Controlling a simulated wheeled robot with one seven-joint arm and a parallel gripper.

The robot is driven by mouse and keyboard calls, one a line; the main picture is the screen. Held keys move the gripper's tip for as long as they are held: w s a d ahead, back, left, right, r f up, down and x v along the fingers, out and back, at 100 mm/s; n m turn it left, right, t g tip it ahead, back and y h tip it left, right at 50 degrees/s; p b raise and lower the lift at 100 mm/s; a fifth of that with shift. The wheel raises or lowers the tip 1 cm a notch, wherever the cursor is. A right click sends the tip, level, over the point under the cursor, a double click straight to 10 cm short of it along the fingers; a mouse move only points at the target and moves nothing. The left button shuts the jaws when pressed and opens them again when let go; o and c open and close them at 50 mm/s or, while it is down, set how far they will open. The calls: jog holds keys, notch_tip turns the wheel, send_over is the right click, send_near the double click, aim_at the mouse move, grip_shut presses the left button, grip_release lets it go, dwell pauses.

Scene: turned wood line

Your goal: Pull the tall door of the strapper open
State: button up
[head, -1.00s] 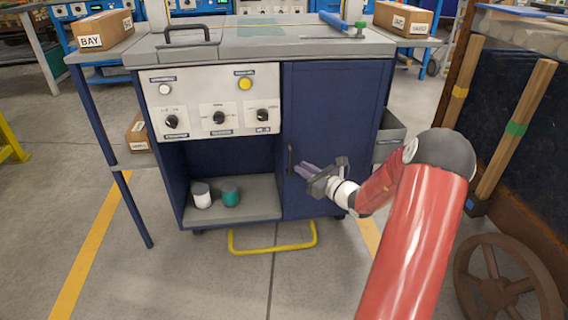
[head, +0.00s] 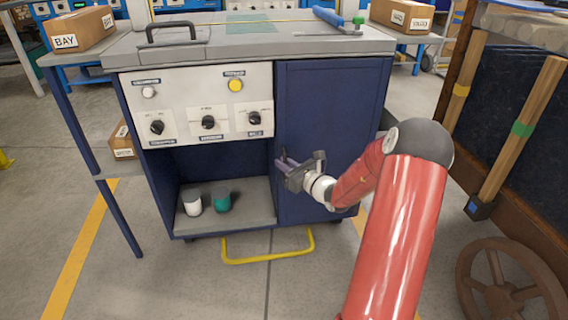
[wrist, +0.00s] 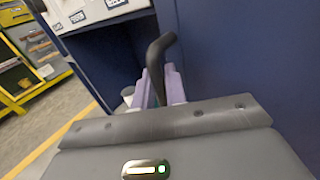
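The strapper is a dark blue cabinet with a pale control panel (head: 200,105). Its tall blue door (head: 330,110) is at the right of the front and looks closed. The door's dark bar handle (wrist: 158,55) stands out from the door in the wrist view. My gripper (head: 285,164) is at the door's left edge, and its purple fingers cover the handle in the head view. In the wrist view the fingers (wrist: 160,88) lie close together, one on each side of the handle. Whether they press on it is not clear.
An open shelf bay left of the door holds a white pot (head: 192,202) and a green pot (head: 222,199). A yellow floor bar (head: 268,258) sticks out below. A brown spoked wheel (head: 510,285) and a wood-posted rack (head: 520,130) stand at the right.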

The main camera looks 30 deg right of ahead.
grip_shut()
